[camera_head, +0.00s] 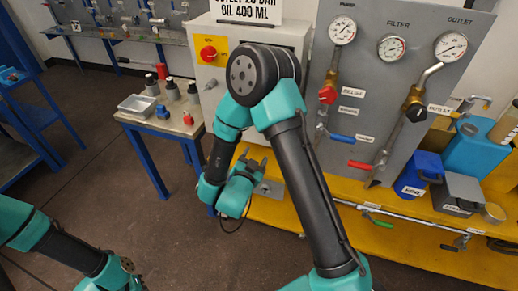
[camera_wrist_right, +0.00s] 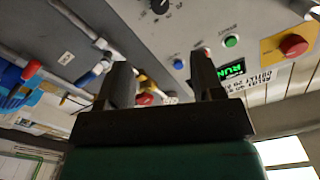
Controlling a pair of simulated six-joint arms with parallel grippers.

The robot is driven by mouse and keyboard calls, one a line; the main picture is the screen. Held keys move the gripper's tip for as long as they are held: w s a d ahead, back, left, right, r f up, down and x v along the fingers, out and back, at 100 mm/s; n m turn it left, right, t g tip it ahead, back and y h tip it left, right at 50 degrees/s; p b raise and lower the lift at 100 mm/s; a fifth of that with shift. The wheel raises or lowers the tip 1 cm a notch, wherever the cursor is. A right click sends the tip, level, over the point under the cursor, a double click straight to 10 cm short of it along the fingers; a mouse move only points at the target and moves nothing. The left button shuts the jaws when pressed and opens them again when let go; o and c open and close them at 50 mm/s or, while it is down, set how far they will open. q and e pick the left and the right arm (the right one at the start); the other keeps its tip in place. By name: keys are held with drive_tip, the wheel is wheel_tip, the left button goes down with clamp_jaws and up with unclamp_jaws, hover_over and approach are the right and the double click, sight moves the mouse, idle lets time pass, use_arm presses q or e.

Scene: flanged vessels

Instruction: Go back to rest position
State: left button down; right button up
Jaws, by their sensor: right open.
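My right gripper (camera_head: 254,158) hangs in front of the control cabinet, below my right arm's big elbow joint. Its two dark fingers stand apart, and in the right wrist view (camera_wrist_right: 163,70) nothing is between them. The fingers point toward the panel there, which looks tilted. My left arm shows at the lower left of the head view, but its fingers are out of the frame.
A small side table (camera_head: 182,124) with a tray and bottles stands left of the cabinet. The gauge panel (camera_head: 366,75) with valves and levers is at the right, above a yellow base (camera_head: 350,228). Blue canisters (camera_head: 475,148) stand far right. Open floor (camera_head: 120,190) lies left.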

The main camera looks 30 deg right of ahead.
drive_tip(key=shift+s+a, duration=0.3)
drive_tip(key=shift+f, duration=0.1)
wheel_tip(320, 180, down, 16)
drive_tip(key=r+n+g+y, duration=0.1)
drive_tip(key=n+g+y, duration=0.2)
drive_tip(key=n+y, duration=0.5)
drive_tip(key=s+a+f+n+g+y, duration=0.1)
drive_tip(key=s+f+n+g+y, duration=0.1)
drive_tip(key=s+f+g+y, duration=0.2)
drive_tip(key=s+a+f+n+g+y, duration=0.2)
drive_tip(key=s+f+g+y, duration=0.2)
drive_tip(key=s, duration=0.7)
drive_tip(key=shift+f+g+y, duration=0.4)
drive_tip(key=shift+f+y, duration=0.1)
drive_tip(key=shift+f, duration=0.1)
drive_tip(key=shift+w, duration=0.1)
idle(1.2)
